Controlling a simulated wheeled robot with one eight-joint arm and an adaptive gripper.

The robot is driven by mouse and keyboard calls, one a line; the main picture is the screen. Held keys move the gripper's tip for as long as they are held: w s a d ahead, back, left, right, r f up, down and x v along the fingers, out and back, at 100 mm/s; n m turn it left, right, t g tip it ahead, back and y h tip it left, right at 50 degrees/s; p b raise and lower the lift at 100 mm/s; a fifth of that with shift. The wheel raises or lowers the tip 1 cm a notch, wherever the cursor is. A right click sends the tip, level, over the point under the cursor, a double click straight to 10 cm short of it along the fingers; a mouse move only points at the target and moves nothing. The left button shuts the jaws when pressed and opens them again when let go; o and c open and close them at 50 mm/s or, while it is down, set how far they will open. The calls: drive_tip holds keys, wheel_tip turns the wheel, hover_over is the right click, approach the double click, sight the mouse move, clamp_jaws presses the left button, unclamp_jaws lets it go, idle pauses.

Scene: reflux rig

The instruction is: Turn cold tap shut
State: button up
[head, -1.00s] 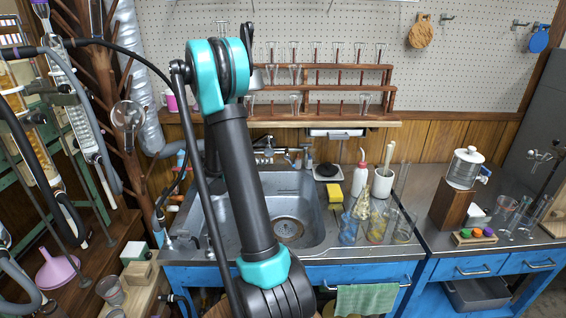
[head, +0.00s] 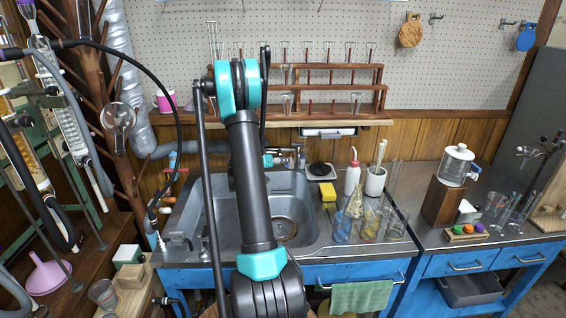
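The metal sink (head: 300,210) is set in the worktop, with its drain visible to the right of my arm. Small tap fittings (head: 290,158) show at the back of the sink, just right of my arm. My arm covers much of the sink's back edge, including most of the faucet. I cannot make out which fitting is the cold tap or how its handle is turned. A blue fitting and red-orange pipework (head: 173,168) show on the wall left of my arm.
Right of the sink stand a yellow sponge (head: 328,192), a white bottle (head: 352,178), a white mortar (head: 375,181) and glassware (head: 368,222). A wooden rack of glassware (head: 335,88) hangs above. A black hose (head: 165,85) arcs at left.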

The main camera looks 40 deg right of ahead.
drive_tip(key=shift+d, duration=0.15)
drive_tip(key=shift+c, duration=0.2)
clamp_jaws()
drive_tip(key=shift+w+y, duration=0.1)
drive_tip(key=shift+y, duration=0.2)
drive_tip(key=shift+w+a+f+m+t+y, duration=0.1)
drive_tip(key=shift+a+m+t+y, duration=0.1)
drive_tip(key=shift+m+y, duration=0.35)
drive_tip(key=shift+w+a+f+m+t+y, duration=0.1)
drive_tip(key=shift+m+t+y, duration=0.2)
drive_tip(key=shift+y, duration=0.35)
drive_tip(key=shift+w+a+m+y, duration=0.1)
drive_tip(key=shift+a+m+y, duration=0.25)
drive_tip(key=shift+y, duration=0.55)
drive_tip(key=shift+t, duration=0.3)
